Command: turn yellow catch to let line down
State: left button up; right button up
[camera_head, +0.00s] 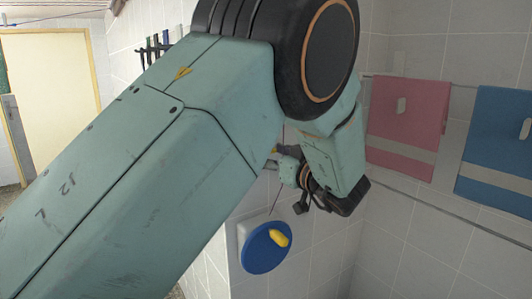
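The yellow catch (278,239) is a small rounded piece on the front of a round blue disc (262,256), fixed to the tiled wall at lower centre. It tilts slightly down to the right. A thin dark line (275,200) rises from near the disc's top and goes behind my arm. My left arm comes in from the left and fills much of the view. Its dark wrist end and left gripper (302,206) are above and right of the catch, apart from it in the picture. The fingers are small and partly hidden, so their opening is unclear. My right gripper is not in view.
A pink towel (408,118) and a blue towel (498,140) hang from a rail at right, with a lower rail (440,220) beneath. Several dark hooks or tools (155,45) are on the wall at upper left. A pale door (55,90) stands at far left.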

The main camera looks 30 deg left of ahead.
pick_arm(q)
jog(key=shift+w+a, duration=0.15)
jog(key=shift+a, duration=0.05)
jog(key=shift+d+r, duration=0.1)
jog(key=shift+d, duration=0.15)
jog(key=shift+c, duration=0.4)
jog(key=shift+s+d, duration=0.1)
jog(key=shift+s, duration=0.1)
jog(key=shift+c, duration=0.9)
jog(key=shift+w+a, duration=0.15)
jog(key=shift+a, duration=0.05)
jog(key=c, duration=0.9)
